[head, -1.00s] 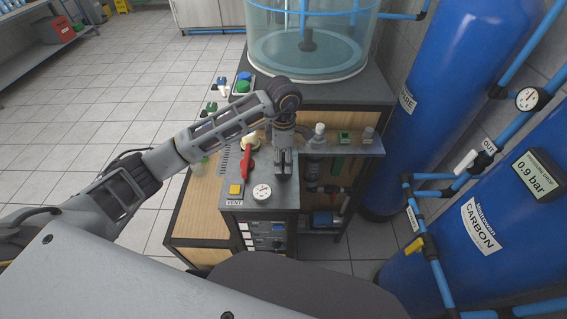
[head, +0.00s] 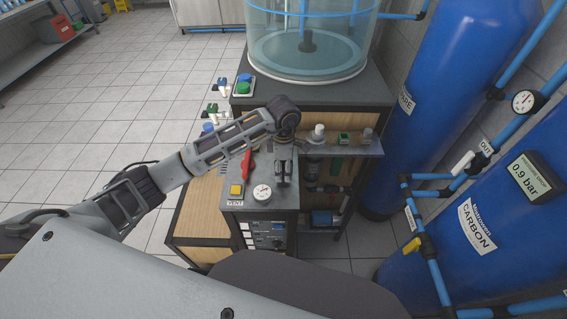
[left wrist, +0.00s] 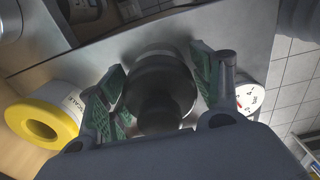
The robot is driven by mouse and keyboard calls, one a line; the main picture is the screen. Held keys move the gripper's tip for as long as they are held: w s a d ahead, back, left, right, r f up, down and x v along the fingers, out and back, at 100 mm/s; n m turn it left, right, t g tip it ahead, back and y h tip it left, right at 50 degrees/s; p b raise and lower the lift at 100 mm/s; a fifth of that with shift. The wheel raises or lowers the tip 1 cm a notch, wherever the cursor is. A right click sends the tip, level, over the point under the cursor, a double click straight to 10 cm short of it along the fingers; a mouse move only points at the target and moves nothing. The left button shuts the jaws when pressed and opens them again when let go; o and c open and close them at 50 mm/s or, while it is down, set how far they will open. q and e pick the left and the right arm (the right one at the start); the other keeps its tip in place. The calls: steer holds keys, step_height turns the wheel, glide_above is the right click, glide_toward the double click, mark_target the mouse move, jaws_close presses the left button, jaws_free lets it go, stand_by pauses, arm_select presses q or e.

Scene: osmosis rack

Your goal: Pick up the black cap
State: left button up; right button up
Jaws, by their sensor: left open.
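The black cap (left wrist: 160,95) shows in the left wrist view as a dark, round, stepped piece. It stands between the two green-padded fingers of my left gripper (left wrist: 158,88). The fingers are open, one on each side of it; I cannot tell whether either pad touches it. In the head view my left gripper (head: 283,175) points down over the grey panel top, and it hides the cap there. My right gripper is not in view.
A pressure gauge (head: 262,193), a yellow button (head: 236,190) and a red lever (head: 246,165) are close to the left gripper. Small bottles stand on the shelf (head: 365,150) to the right.

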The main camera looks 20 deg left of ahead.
arm_select(q)
steer(key=shift+f, duration=0.35)
steer(key=c, duration=0.7)
steer(key=shift+r, duration=0.15)
steer(key=shift+r+b, duration=0.9)
steer(key=shift+r, duration=4)
steer(key=shift+w+r, duration=0.1)
steer(key=shift+w, duration=0.05)
